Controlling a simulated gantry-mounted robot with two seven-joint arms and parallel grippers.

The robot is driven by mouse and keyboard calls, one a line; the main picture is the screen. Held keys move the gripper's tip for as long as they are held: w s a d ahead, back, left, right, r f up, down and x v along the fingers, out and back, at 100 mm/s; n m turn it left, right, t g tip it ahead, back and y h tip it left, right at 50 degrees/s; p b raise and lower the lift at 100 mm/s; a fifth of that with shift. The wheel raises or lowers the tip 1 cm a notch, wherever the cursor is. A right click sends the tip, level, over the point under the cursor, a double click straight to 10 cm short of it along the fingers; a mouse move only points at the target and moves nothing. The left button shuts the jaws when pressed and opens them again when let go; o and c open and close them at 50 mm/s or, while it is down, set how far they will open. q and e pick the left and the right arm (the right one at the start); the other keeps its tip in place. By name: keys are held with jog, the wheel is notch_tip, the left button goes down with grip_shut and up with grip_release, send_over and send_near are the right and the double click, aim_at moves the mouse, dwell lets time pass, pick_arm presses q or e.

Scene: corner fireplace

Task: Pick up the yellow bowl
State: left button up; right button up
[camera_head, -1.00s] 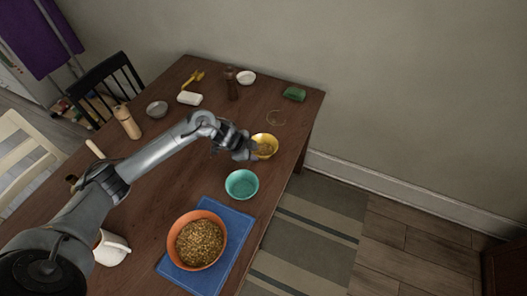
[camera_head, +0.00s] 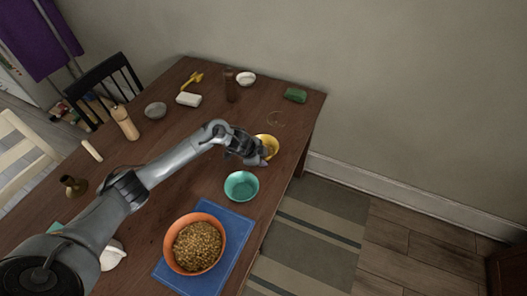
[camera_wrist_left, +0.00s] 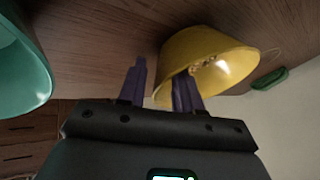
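The yellow bowl (camera_head: 271,141) stands near the right edge of the wooden table, with some small grains inside. My left gripper (camera_head: 263,157) is at its near side and hides part of it. In the left wrist view the yellow bowl (camera_wrist_left: 215,52) fills the upper right. The fingers of my left gripper (camera_wrist_left: 160,88) are apart there. One finger overlaps the bowl's rim and opening; the other is beside the bowl. I cannot tell whether either touches it. My right gripper is in neither view.
A teal bowl (camera_head: 241,186) stands close in front of the gripper. An orange bowl of grains (camera_head: 194,244) sits on a blue mat (camera_head: 236,236). A dark bottle (camera_head: 231,85), white bowl (camera_head: 246,78) and green item (camera_head: 295,95) are farther back.

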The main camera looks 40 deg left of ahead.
pick_arm(q)
jog(key=shift+c, duration=0.5)
grip_shut()
jog(key=shift+r, duration=0.15)
